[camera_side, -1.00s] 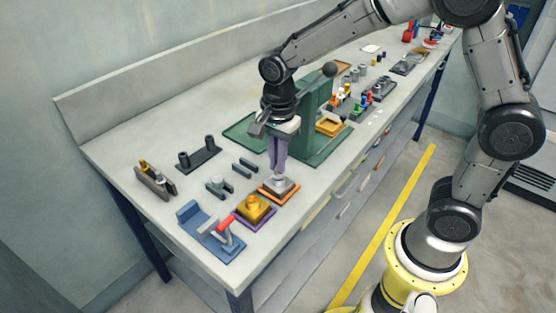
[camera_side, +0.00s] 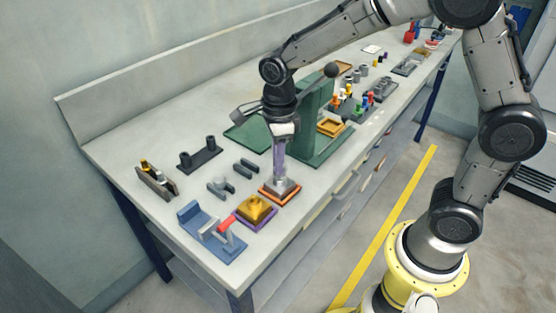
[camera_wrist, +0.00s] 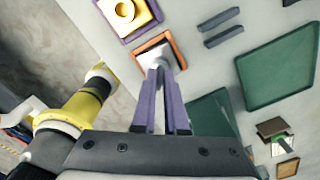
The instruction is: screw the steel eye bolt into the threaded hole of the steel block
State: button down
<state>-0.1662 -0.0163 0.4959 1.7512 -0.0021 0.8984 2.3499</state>
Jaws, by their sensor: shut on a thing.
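The steel block (camera_side: 280,191) sits on an orange-edged base on the bench, and its grey top also shows in the wrist view (camera_wrist: 172,52). My gripper (camera_side: 279,176) points straight down over the block, its purple fingers close together. In the wrist view my gripper (camera_wrist: 160,70) is shut on the steel eye bolt (camera_wrist: 160,63), of which only a small grey part shows at the fingertips. The bolt stands at the middle of the block. The threaded hole is hidden beneath it, and I cannot tell how deep the bolt sits.
A brass block (camera_side: 255,207) on a purple base lies just in front. A blue clamp fixture (camera_side: 212,232) with a red handle stands at the bench's near end. A green press (camera_side: 318,135) rises close behind my gripper. Grey bars (camera_side: 246,168) lie to the left.

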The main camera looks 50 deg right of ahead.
jog(key=m, duration=0.7)
jog(key=shift+d, duration=0.15)
jog(key=c, duration=0.9)
grip_release()
jog(key=shift+c, duration=1.3)
jog(key=shift+r, duration=2.5)
